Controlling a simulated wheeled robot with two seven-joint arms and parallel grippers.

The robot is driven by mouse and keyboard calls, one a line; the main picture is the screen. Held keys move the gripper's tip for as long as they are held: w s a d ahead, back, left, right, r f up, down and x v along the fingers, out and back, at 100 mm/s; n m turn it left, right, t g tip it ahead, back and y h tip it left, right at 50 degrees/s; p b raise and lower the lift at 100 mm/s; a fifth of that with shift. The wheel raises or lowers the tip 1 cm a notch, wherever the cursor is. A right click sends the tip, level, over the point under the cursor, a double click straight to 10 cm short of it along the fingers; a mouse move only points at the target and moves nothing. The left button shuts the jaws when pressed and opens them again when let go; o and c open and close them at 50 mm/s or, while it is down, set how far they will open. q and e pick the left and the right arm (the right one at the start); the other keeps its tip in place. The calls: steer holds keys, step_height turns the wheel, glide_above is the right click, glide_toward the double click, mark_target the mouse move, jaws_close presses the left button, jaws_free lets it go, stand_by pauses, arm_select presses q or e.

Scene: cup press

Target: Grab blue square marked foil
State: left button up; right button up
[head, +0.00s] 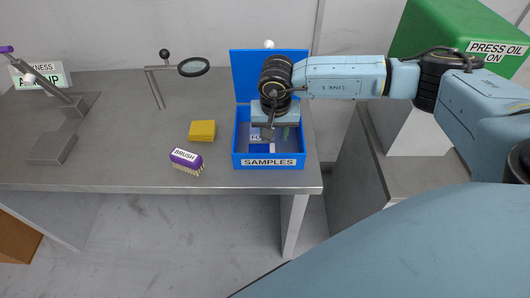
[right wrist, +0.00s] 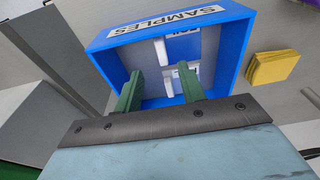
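The blue open box labelled SAMPLES (head: 268,162) stands near the right end of the metal table; it also shows in the right wrist view (right wrist: 110,38). Inside lies a flat blue and white foil piece (right wrist: 184,46) with a partly readable label; its square mark cannot be made out. Another white label or piece lies close to it, partly hidden by a finger. My right gripper (right wrist: 158,80) points down into the box, its two green fingers apart with nothing visible held between them. In the head view the gripper hides part of the box's inside. My left gripper is not in view.
A yellow pad (head: 202,130) and a purple BRUSH (head: 186,158) lie left of the box. A magnifier on a stand (head: 193,67) and a thickness gauge (head: 62,125) stand farther left. A green PRESS OIL machine (head: 440,35) stands at the right.

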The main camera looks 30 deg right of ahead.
mark_target(273, 149)
steer(key=f, duration=0.4)
steer(key=w+f, duration=0.1)
steer(key=f, duration=0.2)
steer(key=shift+w+d+f, duration=0.1)
steer(key=shift+d, duration=0.15)
steer(key=shift+c, duration=0.4)
jaws_close()
